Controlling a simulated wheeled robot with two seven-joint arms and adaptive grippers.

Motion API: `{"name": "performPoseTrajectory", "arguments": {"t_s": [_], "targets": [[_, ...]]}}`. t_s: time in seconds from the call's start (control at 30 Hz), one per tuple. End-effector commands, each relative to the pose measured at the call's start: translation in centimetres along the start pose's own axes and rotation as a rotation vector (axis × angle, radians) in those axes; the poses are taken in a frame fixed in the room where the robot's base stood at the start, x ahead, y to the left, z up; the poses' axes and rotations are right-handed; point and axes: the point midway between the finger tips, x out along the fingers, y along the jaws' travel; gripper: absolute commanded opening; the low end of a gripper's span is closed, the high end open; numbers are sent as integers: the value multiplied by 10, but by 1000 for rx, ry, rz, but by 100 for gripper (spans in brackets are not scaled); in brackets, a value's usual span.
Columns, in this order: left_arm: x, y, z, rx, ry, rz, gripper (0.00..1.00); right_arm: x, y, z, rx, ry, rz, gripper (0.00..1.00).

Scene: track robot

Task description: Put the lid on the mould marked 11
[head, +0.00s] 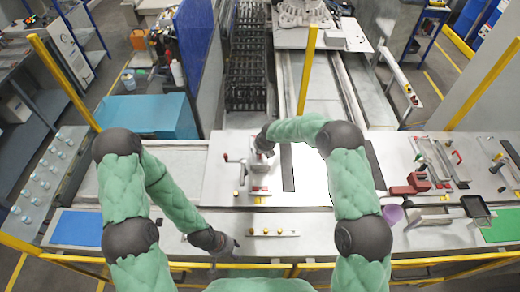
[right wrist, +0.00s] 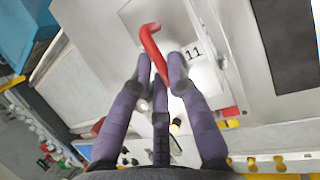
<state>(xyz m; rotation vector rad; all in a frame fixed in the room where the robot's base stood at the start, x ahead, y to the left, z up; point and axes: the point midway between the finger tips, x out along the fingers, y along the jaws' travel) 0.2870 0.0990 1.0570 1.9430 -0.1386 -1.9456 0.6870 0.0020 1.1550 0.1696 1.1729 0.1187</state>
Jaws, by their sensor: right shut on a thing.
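My right gripper (head: 263,150) is over a metal block on the work plate in the head view, with its arm coming in from the right. In the right wrist view its purple fingers (right wrist: 158,85) are closed around a red bent handle (right wrist: 152,42). A label reading 11 (right wrist: 194,52) shows on the pale metal surface beside the handle, marking the mould. The fingers hide the handle's lower end, so I cannot tell whether it belongs to a lid or whether that lid touches the mould. My left gripper (head: 226,246) hangs low at the front bench edge; its fingers are too small to read.
A red-tipped crank lever (head: 236,159) stands left of the block. A blue mat (head: 77,228) is at left.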

Motion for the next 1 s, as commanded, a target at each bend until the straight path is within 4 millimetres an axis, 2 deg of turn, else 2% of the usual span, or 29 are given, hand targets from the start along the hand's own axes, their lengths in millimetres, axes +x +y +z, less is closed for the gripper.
{"name": "performPoseTrajectory", "arguments": {"t_s": [0.7, 0.73, 0.8, 1.0], "targets": [[3, -1, 0, 0, 0, 0, 40, 3, -1, 0, 0, -3, 1, 0], [3, -1, 0, 0, 0, 0, 40, 3, -1, 0, 0, -3, 1, 25], [3, -1, 0, 0, 0, 0, 40, 3, -1, 0, 0, -3, 1, 44], [3, -1, 0, 0, 0, 0, 40, 4, -1, -1, 0, -1, 0, 44]]}}
